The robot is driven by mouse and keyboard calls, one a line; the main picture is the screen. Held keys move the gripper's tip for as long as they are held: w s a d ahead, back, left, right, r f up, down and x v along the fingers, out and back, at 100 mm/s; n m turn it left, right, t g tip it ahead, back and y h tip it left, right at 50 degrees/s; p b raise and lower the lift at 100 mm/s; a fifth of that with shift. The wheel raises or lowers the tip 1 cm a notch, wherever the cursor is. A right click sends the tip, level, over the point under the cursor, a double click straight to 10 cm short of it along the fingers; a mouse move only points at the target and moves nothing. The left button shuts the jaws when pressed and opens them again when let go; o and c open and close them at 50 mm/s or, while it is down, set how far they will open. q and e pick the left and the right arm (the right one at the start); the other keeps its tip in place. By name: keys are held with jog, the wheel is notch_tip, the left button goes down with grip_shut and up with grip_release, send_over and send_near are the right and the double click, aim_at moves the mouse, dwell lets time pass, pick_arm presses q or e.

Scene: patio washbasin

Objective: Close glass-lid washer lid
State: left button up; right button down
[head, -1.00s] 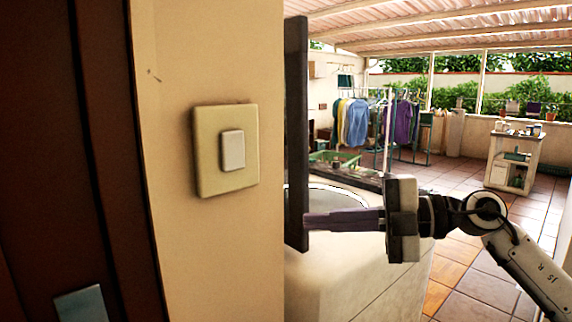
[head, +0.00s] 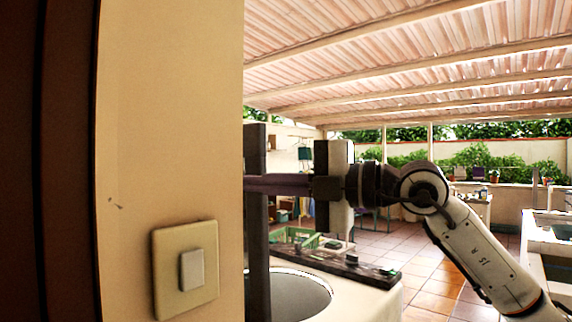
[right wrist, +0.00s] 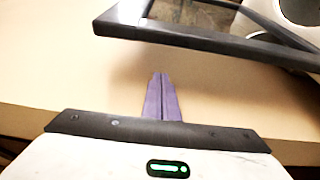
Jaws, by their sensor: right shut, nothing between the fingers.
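The washer lid (head: 257,240) stands upright in the head view, a dark narrow panel seen nearly edge-on beside the wall. The washer's round opening (head: 300,296) shows below and right of it. My right gripper (head: 250,184) reaches in from the right, its purple fingers shut and empty, crossing the upper part of the lid's edge. In the right wrist view the closed fingers (right wrist: 162,78) point towards the lid's dark frame and glass (right wrist: 200,42), with a small gap in the picture. I cannot tell whether they touch. My left gripper is not in view.
A beige wall (head: 170,120) with a light switch (head: 185,270) fills the left and hides part of the washer area. A green crate (head: 295,237) and a dark ledge (head: 345,265) lie behind the washer. Open tiled floor (head: 425,270) lies to the right.

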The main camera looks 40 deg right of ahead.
jog(key=shift+w+d+p, duration=0.15)
jog(key=shift+w+d, duration=0.35)
jog(key=shift+d, duration=0.35)
jog(key=shift+w+d+p, duration=0.15)
jog(key=shift+w+d, duration=0.35)
jog(key=shift+d, duration=0.3)
